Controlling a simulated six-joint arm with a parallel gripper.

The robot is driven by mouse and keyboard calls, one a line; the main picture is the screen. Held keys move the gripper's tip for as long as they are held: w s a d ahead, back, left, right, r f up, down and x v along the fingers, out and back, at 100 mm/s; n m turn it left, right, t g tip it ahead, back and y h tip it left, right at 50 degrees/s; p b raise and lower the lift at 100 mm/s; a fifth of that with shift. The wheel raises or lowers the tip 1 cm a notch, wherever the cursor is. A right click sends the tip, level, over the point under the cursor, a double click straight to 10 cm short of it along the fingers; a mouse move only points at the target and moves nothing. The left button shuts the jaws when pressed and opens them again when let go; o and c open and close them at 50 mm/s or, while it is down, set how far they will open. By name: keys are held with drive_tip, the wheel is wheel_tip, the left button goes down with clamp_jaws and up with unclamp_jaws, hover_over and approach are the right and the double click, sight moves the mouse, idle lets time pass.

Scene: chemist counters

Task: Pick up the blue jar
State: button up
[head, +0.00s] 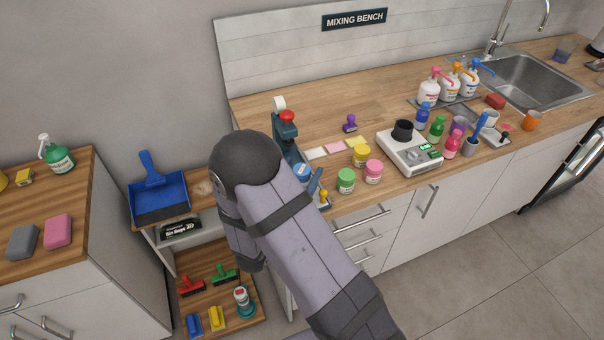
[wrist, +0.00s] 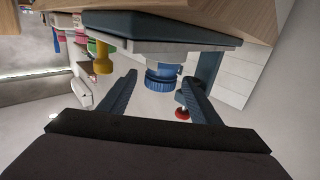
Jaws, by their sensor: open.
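The blue jar (head: 302,172) stands on the dark blue press at the left end of the mixing bench, partly hidden by my arm in the head view. In the wrist view, where the scene appears upside down, the jar's ridged blue lid (wrist: 160,82) shows between the two fingers. My gripper (wrist: 161,79) is open, with one finger on each side of the jar in the picture. I see no contact, and I cannot tell how far the jar lies beyond the fingertips. In the head view my gripper is hidden by my arm.
The press (head: 285,135) has a red knob (head: 287,115), also in the wrist view (wrist: 182,114). A yellow-handled piece (head: 323,196) stands close to the jar. Green (head: 345,182), pink (head: 373,173) and yellow (head: 361,156) jars stand to the right, then a scale (head: 410,158).

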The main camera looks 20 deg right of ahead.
sight(302, 169)
drive_tip(key=shift+w+d, duration=0.4)
drive_tip(key=shift+w, duration=0.05)
drive_tip(key=shift+c, duration=0.5)
drive_tip(key=c, duration=1.1)
drive_tip(key=shift+r, duration=0.1)
drive_tip(key=shift+r+b, duration=0.35)
drive_tip(key=shift+r, duration=4.5)
